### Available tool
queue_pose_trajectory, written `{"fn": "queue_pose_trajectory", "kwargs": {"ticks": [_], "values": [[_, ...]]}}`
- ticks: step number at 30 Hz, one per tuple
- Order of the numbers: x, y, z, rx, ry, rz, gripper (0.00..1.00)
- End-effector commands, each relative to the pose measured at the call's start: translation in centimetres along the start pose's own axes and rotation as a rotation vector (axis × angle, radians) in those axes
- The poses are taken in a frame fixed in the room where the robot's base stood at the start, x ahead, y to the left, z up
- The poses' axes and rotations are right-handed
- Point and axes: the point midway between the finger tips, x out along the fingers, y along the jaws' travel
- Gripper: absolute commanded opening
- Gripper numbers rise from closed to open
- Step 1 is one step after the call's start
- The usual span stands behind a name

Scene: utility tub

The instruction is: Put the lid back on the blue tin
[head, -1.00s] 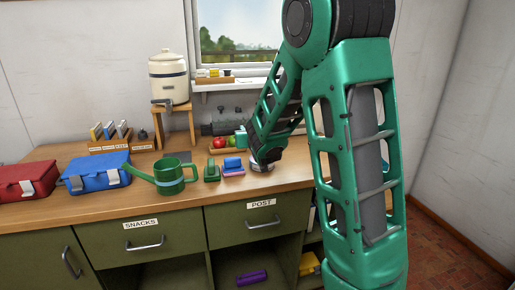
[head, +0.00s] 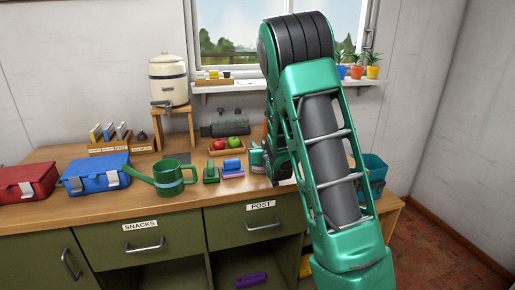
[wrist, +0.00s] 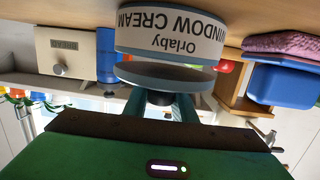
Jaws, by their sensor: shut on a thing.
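In the wrist view, which is upside down, a round tin (wrist: 170,32) with a white "Orlaby WINDOW CREAM" label and blue-grey rims stands on the counter. A grey-blue round lid (wrist: 165,78) with a dark knob is just above its top, overlapping its rim in this view; I cannot tell whether they touch. My gripper (wrist: 161,103) is shut on the lid's knob. In the head view my arm hides most of the gripper, and I cannot clearly make out the tin or lid.
A blue brush (head: 232,165), green watering can (head: 172,179) and fruit tray (head: 226,149) are left of my arm. A bread bin (wrist: 66,52) and blue cylinder (wrist: 108,62) stand beyond the tin. A teal bin (head: 375,170) is at right.

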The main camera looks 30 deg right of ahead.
Motion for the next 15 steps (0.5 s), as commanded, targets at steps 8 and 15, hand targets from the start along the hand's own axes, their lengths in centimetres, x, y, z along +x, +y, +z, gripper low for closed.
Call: {"fn": "queue_pose_trajectory", "kwargs": {"ticks": [8, 15], "values": [[0.1, 0.0, 0.4, 0.000, -0.001, 0.000, 0.02], [0.1, 0.1, 0.9, 0.001, 0.000, 0.001, 0.02]]}}
